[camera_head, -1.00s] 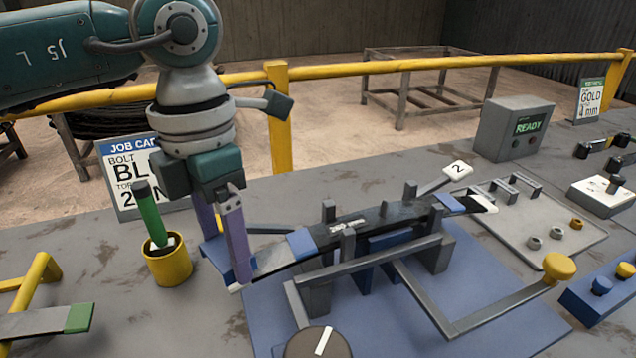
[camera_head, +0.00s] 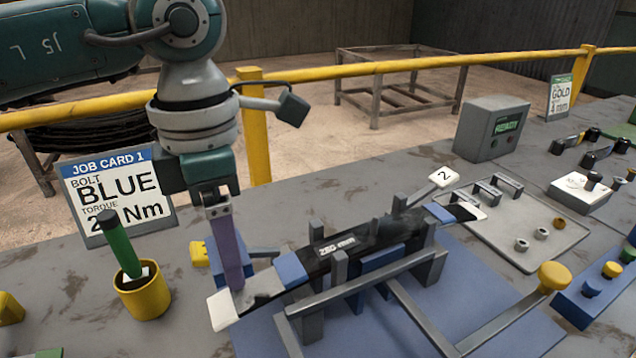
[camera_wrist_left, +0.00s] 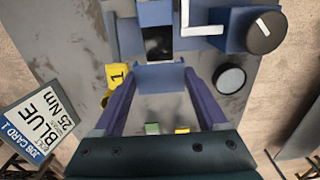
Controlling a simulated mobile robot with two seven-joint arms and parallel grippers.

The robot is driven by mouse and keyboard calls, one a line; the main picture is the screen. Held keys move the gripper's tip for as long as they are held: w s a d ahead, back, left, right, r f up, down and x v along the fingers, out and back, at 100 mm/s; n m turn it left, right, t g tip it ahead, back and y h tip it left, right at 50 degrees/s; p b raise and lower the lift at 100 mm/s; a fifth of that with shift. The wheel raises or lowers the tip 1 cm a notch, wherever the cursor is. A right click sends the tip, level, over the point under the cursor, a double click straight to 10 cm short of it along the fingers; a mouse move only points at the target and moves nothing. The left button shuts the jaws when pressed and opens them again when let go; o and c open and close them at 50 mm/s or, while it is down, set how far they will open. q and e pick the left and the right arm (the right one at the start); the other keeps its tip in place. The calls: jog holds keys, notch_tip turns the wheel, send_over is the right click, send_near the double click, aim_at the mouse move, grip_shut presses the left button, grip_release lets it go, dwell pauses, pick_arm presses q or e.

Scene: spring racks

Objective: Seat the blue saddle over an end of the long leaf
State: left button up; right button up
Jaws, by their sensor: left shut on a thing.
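My left gripper (camera_head: 230,285) points down at the near-left end of the long leaf (camera_head: 325,255). It is shut on a blue piece, which I take to be the blue saddle (camera_wrist_left: 160,77); the piece spans between the purple fingers in the left wrist view. In the head view part of the saddle (camera_head: 213,258) shows behind the finger. The leaf is dark, with blue bands and white tips, and lies on grey supports. Its white left tip (camera_head: 222,310) shows beside the fingertips. I cannot tell whether the saddle rests on the leaf or is just above it. My right gripper is out of view.
A yellow cup (camera_head: 145,290) holding a green-handled tool stands left of the gripper, before a job card (camera_head: 118,195). A yellow tag (camera_wrist_left: 117,75) marked 1 is close by. A grey bar with a yellow knob (camera_head: 554,277) lies in front. A dial (camera_wrist_left: 265,33) is nearby.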

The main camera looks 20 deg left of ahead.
aim_at(238, 299)
pick_arm(q)
jog(key=shift+f+b, duration=0.5)
notch_tip(238, 299, down, 4)
jog(key=b, duration=0.4)
jog(key=shift+f, duration=0.1)
dwell(1.4)
jog(key=shift+f+b, duration=0.9)
jog(key=shift+b, duration=0.1)
jog(key=o, duration=1.4)
